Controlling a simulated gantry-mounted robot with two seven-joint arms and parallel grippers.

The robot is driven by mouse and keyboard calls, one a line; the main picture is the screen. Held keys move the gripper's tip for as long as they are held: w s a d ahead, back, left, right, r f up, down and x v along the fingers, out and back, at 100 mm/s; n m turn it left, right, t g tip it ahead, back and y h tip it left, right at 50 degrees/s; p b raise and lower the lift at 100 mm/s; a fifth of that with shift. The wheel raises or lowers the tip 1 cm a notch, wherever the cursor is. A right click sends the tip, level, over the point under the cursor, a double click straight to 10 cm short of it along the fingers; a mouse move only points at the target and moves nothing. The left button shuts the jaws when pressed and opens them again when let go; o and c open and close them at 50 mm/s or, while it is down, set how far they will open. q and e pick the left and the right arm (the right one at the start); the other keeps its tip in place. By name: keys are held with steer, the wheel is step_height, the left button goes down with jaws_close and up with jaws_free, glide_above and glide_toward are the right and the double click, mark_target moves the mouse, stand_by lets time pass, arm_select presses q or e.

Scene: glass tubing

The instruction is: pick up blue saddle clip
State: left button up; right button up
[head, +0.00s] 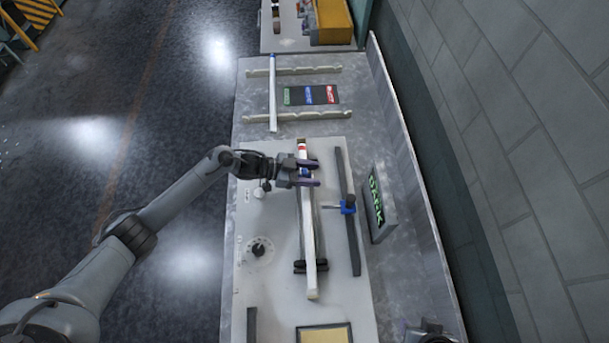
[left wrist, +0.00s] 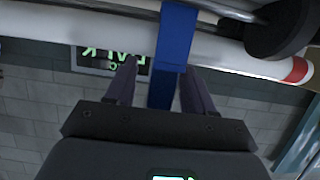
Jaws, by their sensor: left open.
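The blue saddle clip (left wrist: 176,38) is a flat blue band across a white tube (left wrist: 110,30) in the left wrist view, with a blue part reaching down between my fingers. In the head view the tube (head: 308,235) lies lengthwise on the bench, and the clip is mostly hidden by my gripper. My left gripper (head: 311,174) is open at the tube's upper part, its two purple fingers either side of the clip. In the left wrist view its fingers (left wrist: 158,88) stand apart from the blue part. Part of my right gripper seems to show at the lower right edge, too cut off to judge.
A dark bar with a blue clamp (head: 348,207) runs right of the tube, beside a sign (head: 380,203) with green letters. Dark supports (head: 310,266) hold the tube's near part. A rack with another tube (head: 273,95) and coloured labels (head: 310,95) lies farther back.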

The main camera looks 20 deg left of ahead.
arm_select(q)
jaws_close()
stand_by(0.3)
steer(key=shift+r, duration=0.15)
